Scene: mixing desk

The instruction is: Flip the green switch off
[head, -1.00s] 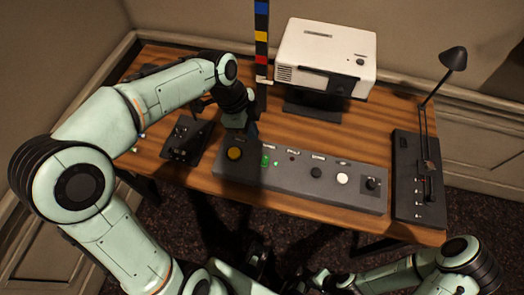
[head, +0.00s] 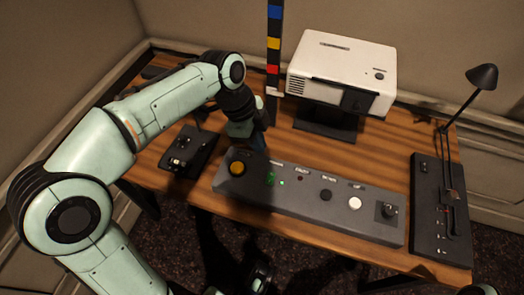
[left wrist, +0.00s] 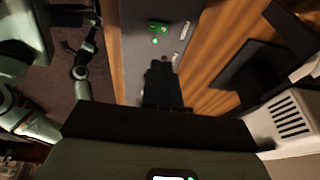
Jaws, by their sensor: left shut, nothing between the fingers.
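The green switch (head: 270,178) is on the grey control panel (head: 300,208), just right of a round yellow button (head: 237,168). A small green light (head: 282,183) glows beside it. In the left wrist view the green switch (left wrist: 155,28) shows on the panel beyond the fingers, with a green glow near it. My left gripper (head: 258,150) is shut and empty, pointing down at the panel's back edge, behind the yellow button and the switch. Its dark fingers (left wrist: 163,75) look apart from the switch.
A white projector (head: 340,70) and a coloured striped post (head: 274,45) stand behind. A lamp base (head: 440,215) is right; a small black box (head: 182,148) is left.

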